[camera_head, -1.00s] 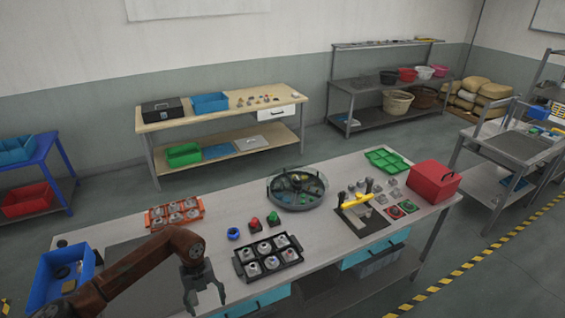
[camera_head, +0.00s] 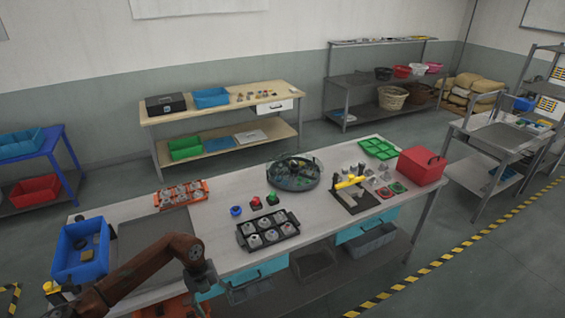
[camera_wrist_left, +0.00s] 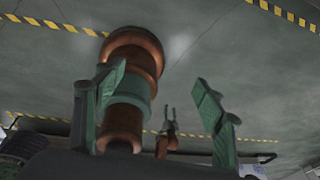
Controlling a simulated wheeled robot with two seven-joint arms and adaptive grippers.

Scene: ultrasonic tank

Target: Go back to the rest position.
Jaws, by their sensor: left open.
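My left gripper (camera_head: 203,290) is off the near edge of the long work table (camera_head: 330,195), in front of its left part. It is dark and small in the head view, below the end of my brown left arm. In the left wrist view its two green fingers stand wide apart with nothing between them (camera_wrist_left: 160,95), so it is open and empty. Behind them a brown column of my own body with a green ring shows above grey floor. A small brown forked part, perhaps my right gripper (camera_wrist_left: 168,118), shows farther off; its state is unclear.
On the table stand a blue bin (camera_head: 82,250), an orange tray (camera_head: 181,194), a black tray (camera_head: 267,231), a round tank (camera_head: 293,173), a yellow-handled press (camera_head: 350,183) and a red box (camera_head: 421,166). Yellow-black floor tape (camera_head: 450,247) runs at right.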

